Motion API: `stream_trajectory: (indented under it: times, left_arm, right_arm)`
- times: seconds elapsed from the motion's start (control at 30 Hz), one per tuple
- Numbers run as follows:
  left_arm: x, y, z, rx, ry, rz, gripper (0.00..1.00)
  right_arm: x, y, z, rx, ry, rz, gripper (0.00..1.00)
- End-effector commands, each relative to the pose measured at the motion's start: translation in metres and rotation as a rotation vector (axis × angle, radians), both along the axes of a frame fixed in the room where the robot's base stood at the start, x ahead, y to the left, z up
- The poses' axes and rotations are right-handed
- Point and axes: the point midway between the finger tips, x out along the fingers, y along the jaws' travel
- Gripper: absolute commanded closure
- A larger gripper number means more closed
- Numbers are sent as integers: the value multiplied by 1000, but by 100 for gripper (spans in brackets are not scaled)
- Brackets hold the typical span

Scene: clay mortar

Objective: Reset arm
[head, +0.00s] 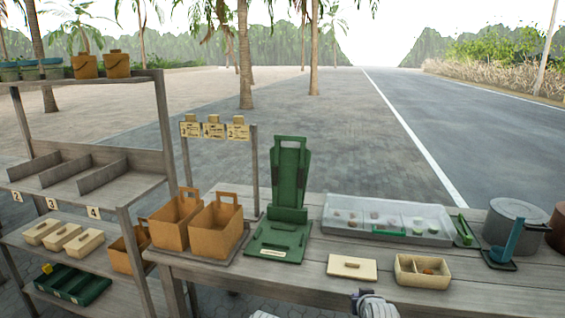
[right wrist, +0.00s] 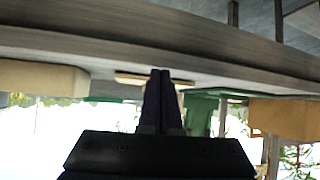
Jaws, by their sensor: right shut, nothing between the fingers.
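My right gripper (head: 358,296) is at the bottom edge of the head view, in front of the table's near edge and apart from everything on it. In the right wrist view its two dark fingers (right wrist: 160,78) are together, with nothing between them. That view is upside down and shows the table edge beyond the fingertips. Of my left arm, only a small pale piece shows at the bottom edge of the head view; its jaws are not visible.
The wooden table (head: 320,284) holds brown carriers (head: 216,228), a green stand (head: 289,177), a clear-lidded tray (head: 385,239), a flat lidded box (head: 352,267), an open divided box (head: 423,284) and a grey pot (head: 510,222). A shelf rack (head: 105,188) stands at left. The table's front strip is bare.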

Motion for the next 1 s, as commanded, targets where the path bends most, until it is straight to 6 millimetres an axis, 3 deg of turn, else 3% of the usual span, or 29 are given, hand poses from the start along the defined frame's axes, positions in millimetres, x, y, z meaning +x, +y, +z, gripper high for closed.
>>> stream_trajectory:
  times: [0.17, 0.3, 0.57, 0.67, 0.7, 1.0]
  left_arm:
    - [0, 0, 0, 0, 0, 0, 0]
    - [0, 0, 0, 0, 0, 0, 0]
    - [0, 0, 0, 0, 0, 0, 0]
    - [0, 0, 0, 0, 0, 0, 0]
    - [0, 0, 18, 0, 0, 0, 0]
    - [0, 0, 82, 0, 0, 0, 0]
  right_arm:
    - [-41, 69, -44, -17, 280, 120, 100]
    - [-96, 114, -74, -68, 543, 206, 100]
    - [-180, 152, -90, -180, 887, 282, 100]
    - [-209, 159, -89, -230, 995, 296, 100]
    - [-206, 156, -72, -224, 991, 291, 100]
    - [-205, 156, -7, -220, 984, 289, 100]
